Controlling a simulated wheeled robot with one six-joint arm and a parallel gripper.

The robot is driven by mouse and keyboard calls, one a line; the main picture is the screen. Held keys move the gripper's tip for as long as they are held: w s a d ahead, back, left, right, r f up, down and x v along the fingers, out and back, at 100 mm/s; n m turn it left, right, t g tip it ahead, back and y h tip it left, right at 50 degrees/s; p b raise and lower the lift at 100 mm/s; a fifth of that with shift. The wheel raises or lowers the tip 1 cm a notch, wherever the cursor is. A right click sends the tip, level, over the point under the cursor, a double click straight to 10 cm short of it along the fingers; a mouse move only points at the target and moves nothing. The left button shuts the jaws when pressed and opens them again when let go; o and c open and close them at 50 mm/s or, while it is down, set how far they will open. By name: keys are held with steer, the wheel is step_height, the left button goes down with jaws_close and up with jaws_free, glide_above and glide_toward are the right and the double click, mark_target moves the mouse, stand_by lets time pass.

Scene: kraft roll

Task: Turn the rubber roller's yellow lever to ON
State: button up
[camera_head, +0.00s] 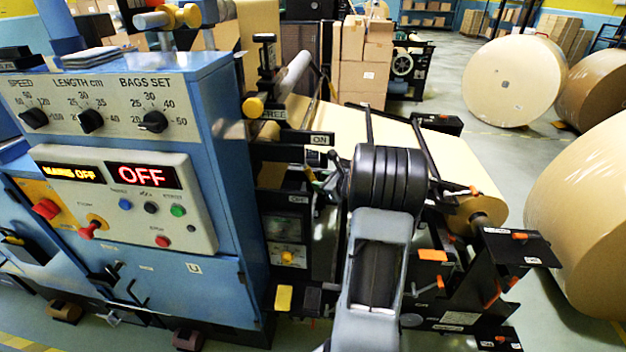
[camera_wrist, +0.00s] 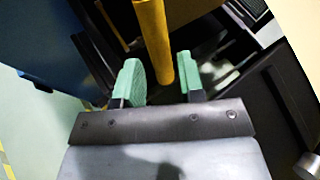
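The yellow lever (camera_wrist: 153,40) comes down from the top of the wrist view, and its end lies between my gripper's two green finger pads. My gripper (camera_wrist: 158,78) is open around it, with a narrow gap showing on each side. In the head view my gripper (camera_head: 322,183) is beside the machine's dark side frame, partly hidden by my own arm. An ON label (camera_head: 320,139) is above it and an OFF label (camera_head: 299,199) below and left. I cannot make out the lever clearly in the head view.
The blue control cabinet (camera_head: 235,150) stands close on the left; its display (camera_head: 143,176) reads OFF. A paper web runs to a kraft roll (camera_head: 480,205) behind my arm. Large paper rolls (camera_head: 515,80) stand at right. Dark machine parts (camera_wrist: 285,85) crowd the wrist view's right.

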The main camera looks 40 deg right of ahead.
steer(key=shift+p+x, duration=0.3)
steer(key=shift+x, duration=1.8)
jaws_close()
